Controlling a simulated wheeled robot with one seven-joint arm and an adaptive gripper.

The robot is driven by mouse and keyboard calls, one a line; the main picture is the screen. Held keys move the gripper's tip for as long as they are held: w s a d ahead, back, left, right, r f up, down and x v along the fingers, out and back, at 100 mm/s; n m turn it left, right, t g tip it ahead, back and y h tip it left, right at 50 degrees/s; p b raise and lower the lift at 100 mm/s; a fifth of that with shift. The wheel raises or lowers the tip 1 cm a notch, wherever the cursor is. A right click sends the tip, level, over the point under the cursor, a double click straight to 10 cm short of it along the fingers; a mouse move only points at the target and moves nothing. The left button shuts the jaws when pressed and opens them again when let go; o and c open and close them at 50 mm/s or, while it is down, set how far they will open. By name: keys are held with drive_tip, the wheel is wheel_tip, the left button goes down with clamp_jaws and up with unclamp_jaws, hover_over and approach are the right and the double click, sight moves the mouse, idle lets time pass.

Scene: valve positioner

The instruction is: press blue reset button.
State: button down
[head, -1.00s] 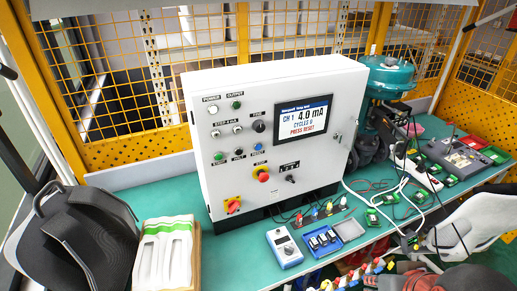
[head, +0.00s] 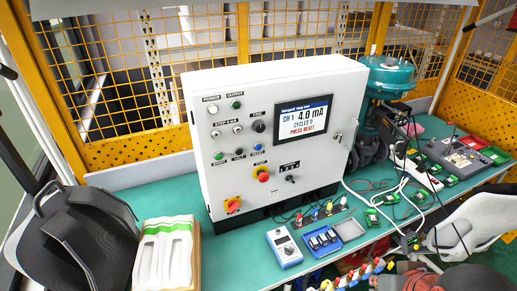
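The blue reset button (head: 258,146) sits on the front of the white control cabinet (head: 216,170), right of a black button (head: 239,152) and a green button (head: 219,156). It is small and unobstructed in the head view. Whether it is pressed in cannot be told. The cabinet's display (head: 305,119) reads CH 1, 4.0 mA, a cycles line and PRESS RESET in red. My gripper is not in view.
A red emergency-stop knob (head: 263,173) and a red-yellow rotary switch (head: 232,205) are below the button. The cabinet stands on a green bench (head: 240,250) with a blue meter (head: 284,248) in front. A dark chair (head: 85,235) is at left.

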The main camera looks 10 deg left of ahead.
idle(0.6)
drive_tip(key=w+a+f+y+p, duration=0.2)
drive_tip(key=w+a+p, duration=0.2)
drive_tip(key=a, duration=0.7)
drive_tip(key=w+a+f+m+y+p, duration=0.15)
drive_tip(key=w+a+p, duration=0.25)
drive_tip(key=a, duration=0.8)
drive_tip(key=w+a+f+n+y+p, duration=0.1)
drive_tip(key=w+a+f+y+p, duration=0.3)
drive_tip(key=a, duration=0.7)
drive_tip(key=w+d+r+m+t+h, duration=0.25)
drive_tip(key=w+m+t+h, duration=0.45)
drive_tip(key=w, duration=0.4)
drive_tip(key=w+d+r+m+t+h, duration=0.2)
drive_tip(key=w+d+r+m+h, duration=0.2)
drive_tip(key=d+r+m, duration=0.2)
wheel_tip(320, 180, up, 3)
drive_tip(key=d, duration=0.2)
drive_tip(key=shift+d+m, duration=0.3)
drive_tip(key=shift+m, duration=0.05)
